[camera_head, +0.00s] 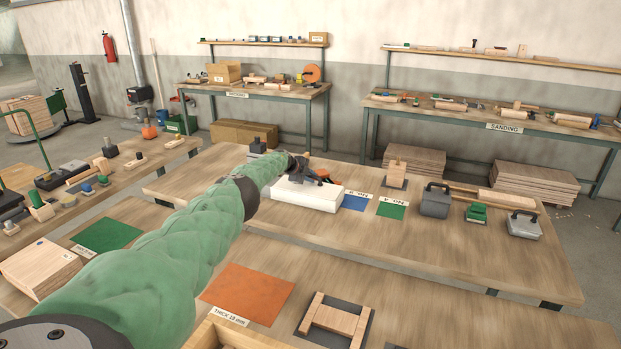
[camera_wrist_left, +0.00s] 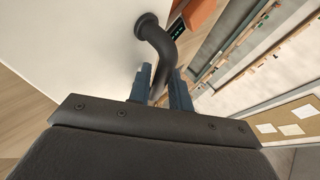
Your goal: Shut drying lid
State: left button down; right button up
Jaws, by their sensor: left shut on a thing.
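The white box with the drying lid (camera_head: 307,194) sits on the middle workbench, left of the blue and green mats. My left arm reaches across to it from the left, and my left gripper (camera_head: 312,171) is at the top of the box. In the left wrist view, the white lid (camera_wrist_left: 85,40) fills the upper left and carries a dark bent handle (camera_wrist_left: 158,38). The left gripper (camera_wrist_left: 162,86) is shut on this handle, with a finger on each side. The gripper hides part of the box top, so I cannot tell how far open the lid is. My right gripper is out of view.
On the middle workbench (camera_head: 440,262), a blue mat (camera_head: 355,202), a green mat (camera_head: 392,210) and two grey handled blocks (camera_head: 435,201) (camera_head: 523,226) stand right of the box. The near bench holds an orange mat (camera_head: 247,292) and wooden pieces (camera_head: 336,318).

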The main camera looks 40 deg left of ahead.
pick_arm(q)
jog(key=shift+w+r, duration=0.15)
jog(key=shift+r, duration=0.15)
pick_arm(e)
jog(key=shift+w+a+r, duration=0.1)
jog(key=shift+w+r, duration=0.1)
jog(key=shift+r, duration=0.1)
pick_arm(q)
jog(key=c, duration=1.7)
grip_release()
jog(key=o, duration=0.3)
jog(key=shift+w+f, duration=0.1)
jog(key=shift+f, duration=0.05)
jog(key=shift+d+f, duration=0.1)
jog(key=shift+f, duration=0.05)
jog(key=shift+s+d+f, duration=0.1)
jog(key=shift+s+f, duration=0.1)
jog(key=shift+f, duration=0.1)
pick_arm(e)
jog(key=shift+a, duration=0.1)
pick_arm(q)
jog(key=shift+s+r, duration=0.1)
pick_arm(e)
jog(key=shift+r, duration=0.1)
